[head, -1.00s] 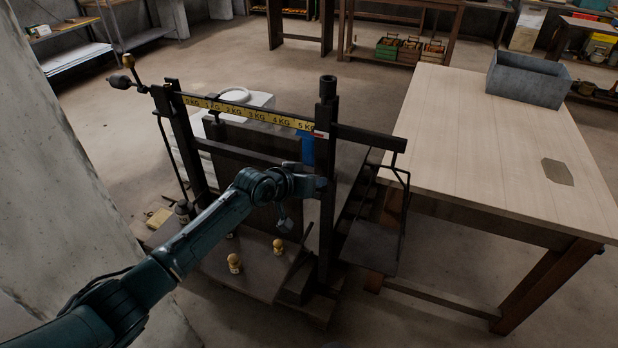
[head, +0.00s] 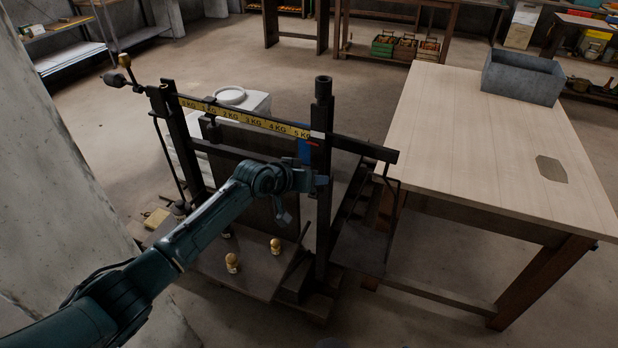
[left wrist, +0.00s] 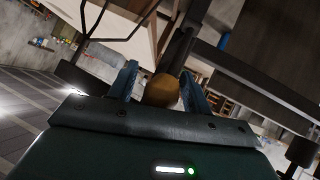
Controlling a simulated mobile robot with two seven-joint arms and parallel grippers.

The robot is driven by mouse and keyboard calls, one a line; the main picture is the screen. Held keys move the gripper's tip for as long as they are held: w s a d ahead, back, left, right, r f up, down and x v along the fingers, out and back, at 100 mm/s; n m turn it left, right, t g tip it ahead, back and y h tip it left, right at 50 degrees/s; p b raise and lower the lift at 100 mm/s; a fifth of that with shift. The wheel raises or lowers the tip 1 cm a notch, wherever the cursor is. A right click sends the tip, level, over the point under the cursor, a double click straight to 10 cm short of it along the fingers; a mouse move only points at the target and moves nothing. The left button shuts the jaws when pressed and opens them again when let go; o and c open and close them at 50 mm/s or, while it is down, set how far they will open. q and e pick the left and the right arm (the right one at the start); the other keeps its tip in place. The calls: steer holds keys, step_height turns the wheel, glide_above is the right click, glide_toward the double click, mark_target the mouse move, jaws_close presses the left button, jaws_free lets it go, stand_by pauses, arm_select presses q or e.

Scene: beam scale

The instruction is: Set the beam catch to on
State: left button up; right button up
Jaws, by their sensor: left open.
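The beam scale stands in the middle of the head view, with a yellow graduated beam (head: 245,118) marked in KG and a dark upright post (head: 322,150) at its right end. My left gripper (head: 319,181) is at this post, below the beam. In the left wrist view, its two blue fingers (left wrist: 160,84) are open on either side of a round tan knob (left wrist: 161,92), with a dark bar behind it. The knob is hidden in the head view. I cannot tell whether the fingers touch it or which way the catch is set. My right gripper is not in view.
Brass weights (head: 232,262) stand on the scale's dark base below my arm. A wooden table (head: 470,150) with a grey bin (head: 523,78) is to the right. A concrete wall (head: 60,150) is close on the left. Open floor lies behind the scale.

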arm_select(q)
steer(key=v, duration=1.3)
